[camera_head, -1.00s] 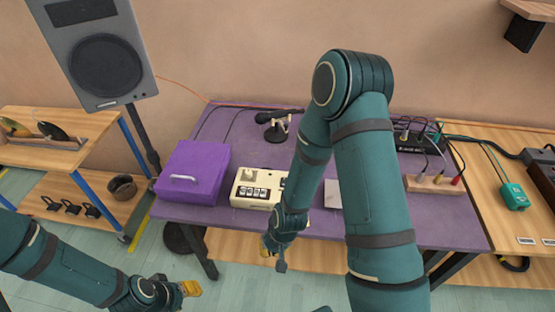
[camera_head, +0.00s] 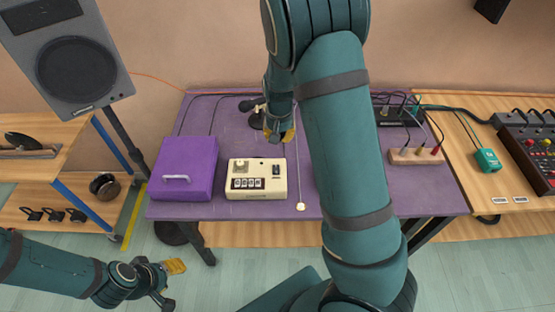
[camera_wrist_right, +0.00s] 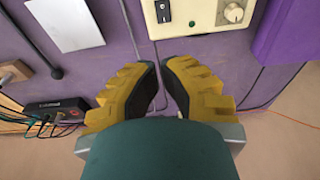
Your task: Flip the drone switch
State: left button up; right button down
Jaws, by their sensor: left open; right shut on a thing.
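The cream box (camera_head: 257,179) stands on the purple table. It carries a knob (camera_head: 241,165), a row of dark counters or keys and a small black switch (camera_head: 276,170). The switch also shows in the right wrist view (camera_wrist_right: 162,11), near a green spot and the knob. No label is readable, so I cannot tell whether it is the drone switch. My right gripper (camera_wrist_right: 161,88) is behind the box, above the table, its yellow fingers drawn close; what they hold cannot be made out. My left gripper (camera_head: 172,284) is open, low in front of the table.
A purple case (camera_head: 186,165) stands left of the box. A thin pale cord with a white end (camera_head: 300,206) runs near my right gripper. A wooden jack block (camera_head: 415,157) and cabled black box are at right. My right arm hides the table's middle.

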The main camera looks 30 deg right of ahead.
aim_at(279, 165)
jog(key=f, duration=0.4)
jog(key=w+f+b, duration=0.1)
jog(key=f, duration=0.4)
jog(key=f+b, duration=0.1)
jog(key=f, duration=0.4)
jog(key=shift+w+d, duration=0.25)
jog(key=shift+d, duration=0.15)
jog(key=shift+f+b, duration=0.3)
jog(key=shift+f, duration=0.1)
jog(key=shift+r, duration=0.25)
jog(key=shift+r+p, duration=0.7)
